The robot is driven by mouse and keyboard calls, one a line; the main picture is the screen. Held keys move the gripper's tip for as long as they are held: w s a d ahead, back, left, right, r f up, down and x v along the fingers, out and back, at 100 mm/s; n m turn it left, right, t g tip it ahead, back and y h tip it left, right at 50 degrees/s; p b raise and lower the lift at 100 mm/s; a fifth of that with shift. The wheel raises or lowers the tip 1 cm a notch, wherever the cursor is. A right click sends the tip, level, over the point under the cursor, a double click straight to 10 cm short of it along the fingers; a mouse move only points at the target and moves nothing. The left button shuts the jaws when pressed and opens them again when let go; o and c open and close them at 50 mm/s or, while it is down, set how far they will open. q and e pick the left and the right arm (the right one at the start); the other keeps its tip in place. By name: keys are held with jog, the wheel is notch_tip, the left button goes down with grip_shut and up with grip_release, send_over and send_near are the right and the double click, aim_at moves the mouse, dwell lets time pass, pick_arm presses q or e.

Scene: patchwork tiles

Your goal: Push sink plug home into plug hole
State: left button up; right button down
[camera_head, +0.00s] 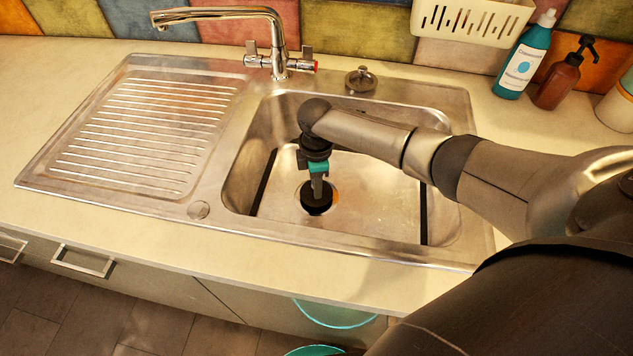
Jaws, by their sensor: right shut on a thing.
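The right gripper (317,190) points down into the sink basin (375,200) and is shut on a dark round sink plug (315,207). The plug is at the plug hole (335,192), whose pale metal rim shows partly around it. The gripper covers the top of the plug. I cannot tell from this view how deep the plug sits or whether it is level. My left gripper is not in view.
A chrome tap (275,40) stands behind the basin, with a small metal knobbed piece (361,80) on the sink's back ledge. A ribbed drainboard (150,125) lies left. A teal bottle (525,55) and brown pump bottle (557,82) stand back right.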

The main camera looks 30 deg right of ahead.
jog(key=shift+f+b, duration=0.6)
jog(key=shift+f, duration=0.3)
jog(key=c, duration=0.6)
grip_release()
jog(key=shift+o, duration=0.2)
notch_tip(320, 180, up, 15)
jog(key=p, duration=0.4)
jog(key=shift+r, duration=0.15)
